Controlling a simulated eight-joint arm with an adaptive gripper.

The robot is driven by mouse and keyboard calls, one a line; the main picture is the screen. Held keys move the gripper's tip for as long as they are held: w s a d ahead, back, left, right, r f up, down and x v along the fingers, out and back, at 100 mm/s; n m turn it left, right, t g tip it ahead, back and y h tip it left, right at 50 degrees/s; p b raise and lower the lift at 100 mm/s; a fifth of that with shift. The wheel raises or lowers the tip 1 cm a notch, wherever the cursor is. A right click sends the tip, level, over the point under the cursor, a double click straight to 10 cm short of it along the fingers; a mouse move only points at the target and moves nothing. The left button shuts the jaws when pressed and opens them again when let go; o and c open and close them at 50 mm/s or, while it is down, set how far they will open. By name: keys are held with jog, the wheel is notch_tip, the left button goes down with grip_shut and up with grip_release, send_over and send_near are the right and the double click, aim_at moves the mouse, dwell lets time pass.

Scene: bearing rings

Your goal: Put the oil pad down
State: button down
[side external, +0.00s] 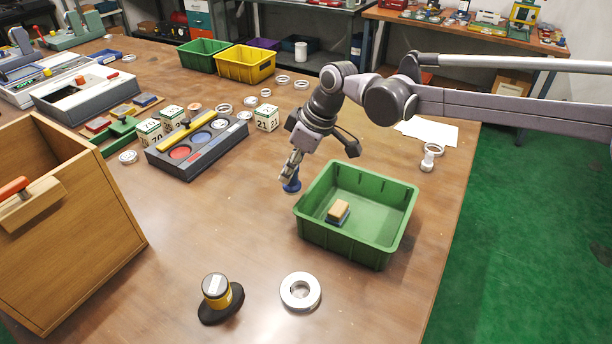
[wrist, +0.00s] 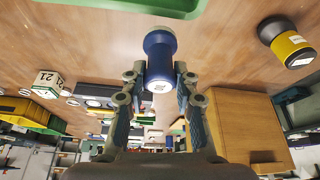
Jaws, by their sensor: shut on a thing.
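My gripper (side external: 291,172) is shut on a dark blue, round-bodied piece (side external: 291,185), which I take to be the oil pad. In the side view it is upright just left of the green bin, with its wider foot at or close to the wooden table; I cannot tell whether it touches. In the wrist view my gripper (wrist: 160,78) has one finger on each side of the blue piece (wrist: 160,45), whose pale end faces the camera. The fingers hide part of it in the side view.
A green bin (side external: 328,238) holding a tan-and-blue block (side external: 338,211) stands close on the right. A metal ring (side external: 300,291) and a yellow-black canister (side external: 216,290) on a dark base are in front. A grey tray (side external: 188,164) is at left. Bare table lies between.

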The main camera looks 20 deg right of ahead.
jog(key=w+d+m+t+h, duration=0.1)
jog(key=w+d+m, duration=0.1)
jog(key=d, duration=0.8)
jog(key=w+d+m, duration=0.1)
jog(key=d+m, duration=0.1)
jog(key=d, duration=0.8)
jog(key=s+d+m+h, duration=0.1)
jog(key=s+d+m, duration=0.15)
jog(key=d, duration=0.85)
jog(key=s+d+m+h, duration=0.1)
jog(key=s+d, duration=0.3)
jog(key=d, duration=0.7)
jog(key=shift+m+t, duration=0.25)
jog(key=shift+t, duration=0.15)
jog(key=shift+w+a+f, duration=0.95)
jog(key=shift+a+f, duration=0.7)
jog(key=shift+f, duration=0.1)
jog(key=shift+w+a+f, duration=0.9)
jog(key=shift+a+f, duration=0.7)
jog(key=shift+f, duration=0.15)
jog(key=shift+w+a+f, duration=0.95)
jog(key=shift+a+f, duration=0.7)
jog(key=shift+f, duration=0.1)
jog(key=shift+f, duration=0.15)
jog(key=c, duration=1)
grip_release()
